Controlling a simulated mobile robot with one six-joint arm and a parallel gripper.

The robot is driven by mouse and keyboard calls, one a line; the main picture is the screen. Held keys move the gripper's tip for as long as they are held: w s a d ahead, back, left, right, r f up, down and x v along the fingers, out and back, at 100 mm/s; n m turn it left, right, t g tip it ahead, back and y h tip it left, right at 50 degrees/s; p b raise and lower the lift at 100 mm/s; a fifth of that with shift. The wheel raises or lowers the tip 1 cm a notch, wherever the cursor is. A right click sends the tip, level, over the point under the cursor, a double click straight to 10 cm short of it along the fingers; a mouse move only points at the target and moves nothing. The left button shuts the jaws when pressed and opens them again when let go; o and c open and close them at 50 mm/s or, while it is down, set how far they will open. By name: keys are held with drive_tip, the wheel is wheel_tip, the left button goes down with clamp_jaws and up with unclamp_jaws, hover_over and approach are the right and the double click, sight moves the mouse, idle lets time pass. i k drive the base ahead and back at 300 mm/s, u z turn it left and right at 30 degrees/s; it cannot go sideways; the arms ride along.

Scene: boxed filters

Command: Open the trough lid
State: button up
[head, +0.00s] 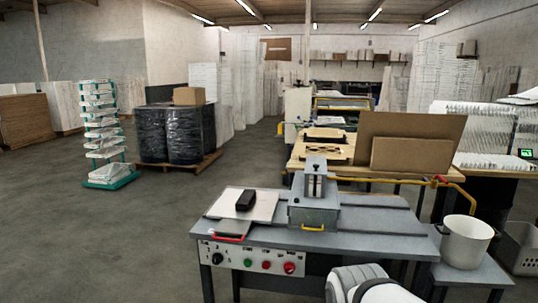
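A grey metal box (314,205) stands on the grey bench-like machine (390,231). It has a yellow handle (313,228) low on its front and an upright block with two dark slots on top. Its top looks closed. I cannot tell for certain whether this box is the trough or which part is its lid. White rounded links of my arm show at the bottom edge, right of centre. My gripper is not in view.
The machine's front has a control panel (252,262) with a knob and coloured buttons. A black object (245,200) lies on a pale board left of the box. A white pot (465,241) stands at right. A yellow pipe (395,182) runs behind.

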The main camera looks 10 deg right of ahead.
sight(316, 161)
drive_tip(key=u, duration=0.15)
drive_tip(key=i, duration=1.45)
drive_tip(key=z, duration=0.65)
drive_tip(key=k, duration=0.65)
drive_tip(key=z, duration=0.2)
drive_tip(key=i, duration=0.75)
drive_tip(key=u, duration=0.15)
